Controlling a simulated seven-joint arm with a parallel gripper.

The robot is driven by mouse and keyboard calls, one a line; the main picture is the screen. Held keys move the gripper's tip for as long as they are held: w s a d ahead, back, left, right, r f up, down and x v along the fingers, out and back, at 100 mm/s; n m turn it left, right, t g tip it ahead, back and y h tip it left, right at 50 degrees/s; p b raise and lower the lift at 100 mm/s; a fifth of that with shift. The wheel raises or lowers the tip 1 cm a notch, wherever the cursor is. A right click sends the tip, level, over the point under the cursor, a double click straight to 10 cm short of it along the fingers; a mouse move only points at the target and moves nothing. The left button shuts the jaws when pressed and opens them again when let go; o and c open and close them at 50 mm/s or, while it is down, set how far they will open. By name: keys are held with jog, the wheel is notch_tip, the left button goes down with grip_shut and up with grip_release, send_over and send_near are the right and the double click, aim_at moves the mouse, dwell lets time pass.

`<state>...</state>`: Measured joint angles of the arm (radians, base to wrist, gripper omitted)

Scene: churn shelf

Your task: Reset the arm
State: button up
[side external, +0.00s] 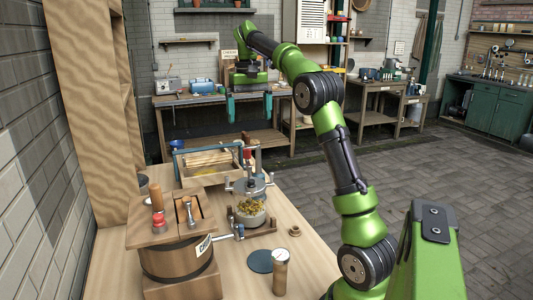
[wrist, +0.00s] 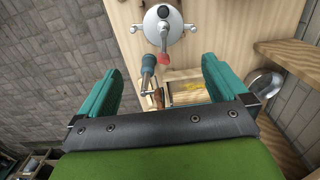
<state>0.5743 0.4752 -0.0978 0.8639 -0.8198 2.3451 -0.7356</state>
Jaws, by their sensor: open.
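My gripper (side external: 250,107) hangs in the air above the far part of the wooden bench, with its teal fingers pointing down and spread apart. In the wrist view my gripper (wrist: 161,68) is open, and I see nothing held between the fingers. My green and black arm reaches up from the right and over the bench. Below and beyond the fingers in the wrist view are a round metal lid with a red-tipped handle (wrist: 164,22) and part of a wooden tray (wrist: 190,92).
The bench holds a wooden churn (side external: 178,262), a bowl of yellow bits (side external: 250,214) under a metal press (side external: 249,186), a wooden frame (side external: 208,163), a dark disc (side external: 260,261) and a wooden cylinder (side external: 280,273). A tall wooden panel (side external: 85,110) stands at left. Air around my gripper looks clear.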

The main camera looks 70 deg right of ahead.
notch_tip(320, 180, down, 10)
jog(key=shift+s+a+r, duration=0.15)
jog(key=shift+r, duration=0.05)
dwell(0.8)
